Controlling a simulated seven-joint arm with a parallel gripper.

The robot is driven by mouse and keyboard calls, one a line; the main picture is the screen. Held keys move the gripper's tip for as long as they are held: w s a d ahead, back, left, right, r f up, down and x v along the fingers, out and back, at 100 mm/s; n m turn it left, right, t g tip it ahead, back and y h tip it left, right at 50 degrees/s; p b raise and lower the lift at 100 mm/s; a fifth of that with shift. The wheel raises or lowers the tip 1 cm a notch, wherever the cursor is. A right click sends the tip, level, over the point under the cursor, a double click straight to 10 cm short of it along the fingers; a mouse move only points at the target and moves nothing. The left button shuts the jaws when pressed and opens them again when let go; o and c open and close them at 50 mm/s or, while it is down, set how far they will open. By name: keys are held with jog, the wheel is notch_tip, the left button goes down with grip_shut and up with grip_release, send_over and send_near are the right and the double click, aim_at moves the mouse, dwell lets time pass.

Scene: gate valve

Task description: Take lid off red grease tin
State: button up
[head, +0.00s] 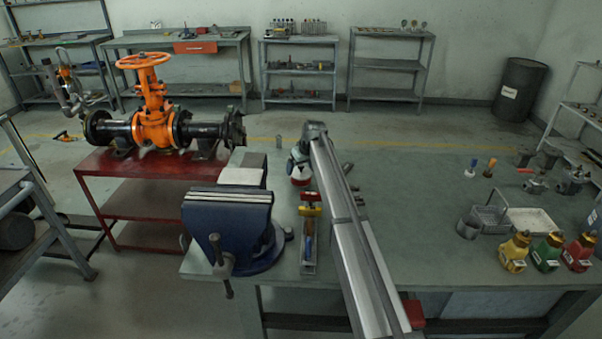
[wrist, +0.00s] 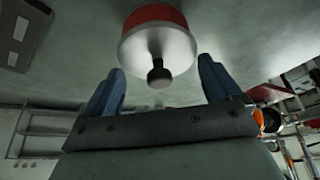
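The red grease tin (head: 300,182) stands on the workbench just right of the vise, partly hidden by my arm in the head view. In the wrist view the red tin body (wrist: 153,14) is cut off at the top edge. Its pale metal lid (wrist: 155,45) sits on it and carries a black knob (wrist: 158,76). My gripper (wrist: 160,85) is open, with its blue fingers apart on either side of the knob. Nothing is seen between the fingers but the knob, and I see no contact. In the head view the gripper's fingers are too small to make out.
A blue vise (head: 228,225) and a narrow tool tray (head: 309,250) stand nearby. An orange gate valve (head: 153,125) is on a red cart.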

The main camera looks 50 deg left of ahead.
jog(key=c, duration=0.5)
jog(key=shift+r, duration=0.1)
jog(key=shift+r, duration=0.6)
notch_tip(320, 180, up, 7)
jog(key=shift+f, duration=0.2)
jog(key=s+a+f, duration=0.2)
jog(key=s+a, duration=0.2)
jog(key=a, duration=0.4)
jog(key=shift+m, duration=0.4)
notch_tip(320, 180, down, 5)
jog(key=shift+a+f, duration=0.1)
jog(key=shift+f, duration=2.3)
